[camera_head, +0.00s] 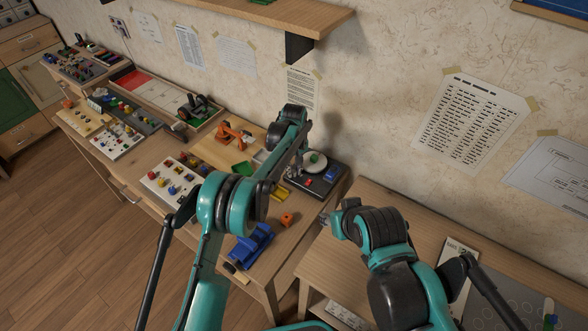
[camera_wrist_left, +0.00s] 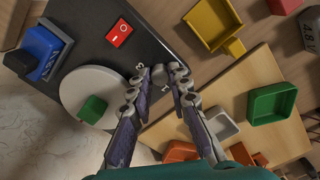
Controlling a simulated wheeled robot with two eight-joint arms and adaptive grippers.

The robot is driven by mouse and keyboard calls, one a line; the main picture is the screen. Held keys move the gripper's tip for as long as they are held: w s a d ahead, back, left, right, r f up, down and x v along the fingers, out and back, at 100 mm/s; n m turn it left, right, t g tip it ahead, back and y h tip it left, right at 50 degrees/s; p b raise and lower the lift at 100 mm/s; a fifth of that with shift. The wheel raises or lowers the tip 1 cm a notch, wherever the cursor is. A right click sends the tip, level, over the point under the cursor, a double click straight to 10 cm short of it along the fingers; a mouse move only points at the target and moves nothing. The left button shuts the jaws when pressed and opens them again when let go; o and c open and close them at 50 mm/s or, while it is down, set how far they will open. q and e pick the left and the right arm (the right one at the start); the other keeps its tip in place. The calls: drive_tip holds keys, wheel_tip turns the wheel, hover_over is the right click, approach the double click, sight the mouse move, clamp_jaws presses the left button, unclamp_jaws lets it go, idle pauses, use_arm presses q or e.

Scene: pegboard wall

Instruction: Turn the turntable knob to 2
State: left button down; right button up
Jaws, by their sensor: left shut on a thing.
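The turntable is a dark box (camera_head: 325,190) near the right end of the workbench in the head view, and it shows at the upper left in the left wrist view (camera_wrist_left: 95,18). It carries a white round plate (camera_wrist_left: 78,84) with a green block (camera_wrist_left: 92,109) on it, a red switch (camera_wrist_left: 120,33) and a blue part (camera_wrist_left: 42,50). My left gripper (camera_wrist_left: 164,74) is at the box's edge, shut on a small grey knob (camera_wrist_left: 159,76), mostly hidden by the fingers. The knob's setting and the marks cannot be read. My right gripper (camera_head: 326,218) is low beside the bench; its fingers are unclear.
A yellow tray (camera_wrist_left: 212,22), a green tray (camera_wrist_left: 277,102) and orange parts lie near the turntable. A blue object (camera_head: 250,244) and an orange block (camera_head: 287,220) lie toward the bench's front. A shelf (camera_head: 270,14) juts from the wall above.

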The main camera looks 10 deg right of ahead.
sight(294, 172)
use_arm(q)
drive_tip(key=m, duration=0.5)
drive_tip(key=shift+m, duration=2.3)
drive_tip(key=c, duration=1.7)
unclamp_jaws()
drive_tip(key=shift+r, duration=0.15)
wheel_tip(294, 172, up, 12)
